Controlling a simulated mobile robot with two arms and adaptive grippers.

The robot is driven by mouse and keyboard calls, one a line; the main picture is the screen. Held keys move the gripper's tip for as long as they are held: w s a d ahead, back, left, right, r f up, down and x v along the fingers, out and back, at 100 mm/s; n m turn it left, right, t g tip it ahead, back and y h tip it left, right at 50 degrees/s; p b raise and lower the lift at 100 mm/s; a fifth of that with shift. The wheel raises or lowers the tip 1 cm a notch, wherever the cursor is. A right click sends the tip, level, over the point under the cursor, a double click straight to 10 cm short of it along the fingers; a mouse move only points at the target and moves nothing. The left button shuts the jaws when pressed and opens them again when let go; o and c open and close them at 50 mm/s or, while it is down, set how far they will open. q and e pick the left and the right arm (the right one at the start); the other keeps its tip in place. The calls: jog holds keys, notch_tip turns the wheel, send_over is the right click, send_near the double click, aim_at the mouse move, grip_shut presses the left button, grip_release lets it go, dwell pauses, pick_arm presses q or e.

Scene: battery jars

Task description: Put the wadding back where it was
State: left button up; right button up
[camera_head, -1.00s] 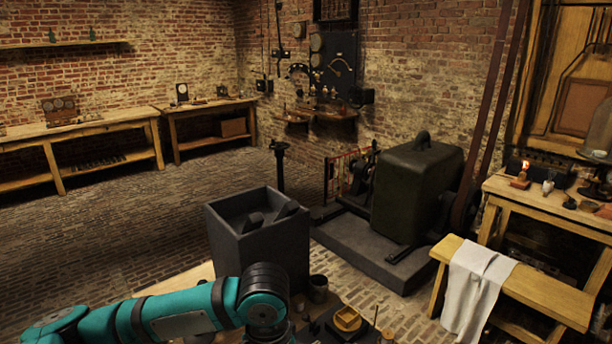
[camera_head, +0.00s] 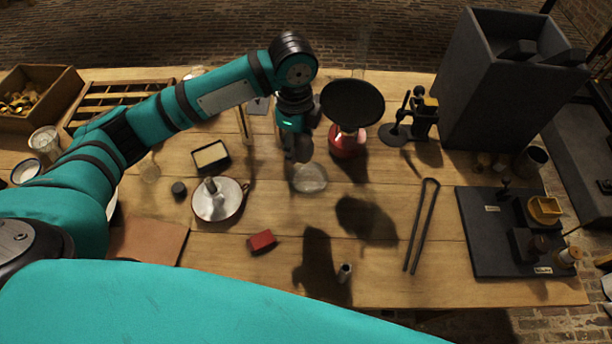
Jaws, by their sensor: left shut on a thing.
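My left gripper (camera_head: 300,152) reaches in over the middle of the wooden table (camera_head: 300,285) and points down. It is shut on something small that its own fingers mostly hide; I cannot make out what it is. A pale, translucent round thing (camera_head: 311,179) lies just below and right of the fingertips. I cannot tell whether it is wadding or a glass dish, or whether the fingers touch it. No other wadding can be made out for certain. My right gripper is not in view.
A black round plate on a red base (camera_head: 348,141) stands close right of the gripper. A lidded metal pan (camera_head: 217,199), a pale-filled box (camera_head: 211,156), a red block (camera_head: 262,241) and long tongs (camera_head: 421,226) lie around. A tall dark box (camera_head: 480,110) stands at the right.

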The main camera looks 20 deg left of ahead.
pick_arm(q)
jog(key=w+d+f+m+b, duration=0.1)
jog(key=w+f+m, duration=0.3)
jog(key=m, duration=0.5)
jog(key=shift+d+f+m, duration=0.2)
jog(key=shift+d+m, duration=0.1)
jog(key=shift+m, duration=0.1)
jog(key=shift+s, duration=0.1)
jog(key=s+r+n, duration=0.1)
jog(key=s+n, duration=0.1)
jog(key=n, duration=0.2)
jog(key=s+a+r+n, duration=0.1)
jog(key=s+n, duration=0.1)
jog(key=n, duration=0.3)
jog(key=s+r+n, duration=0.2)
jog(key=n, duration=0.2)
jog(key=shift+a, duration=0.3)
jog(key=s+a+r+n, duration=0.2)
jog(key=s+n, duration=0.6)
jog(key=n, duration=0.7)
jog(key=shift+a+r, duration=0.2)
jog(key=shift+r, duration=0.7)
jog(key=shift+f, duration=0.1)
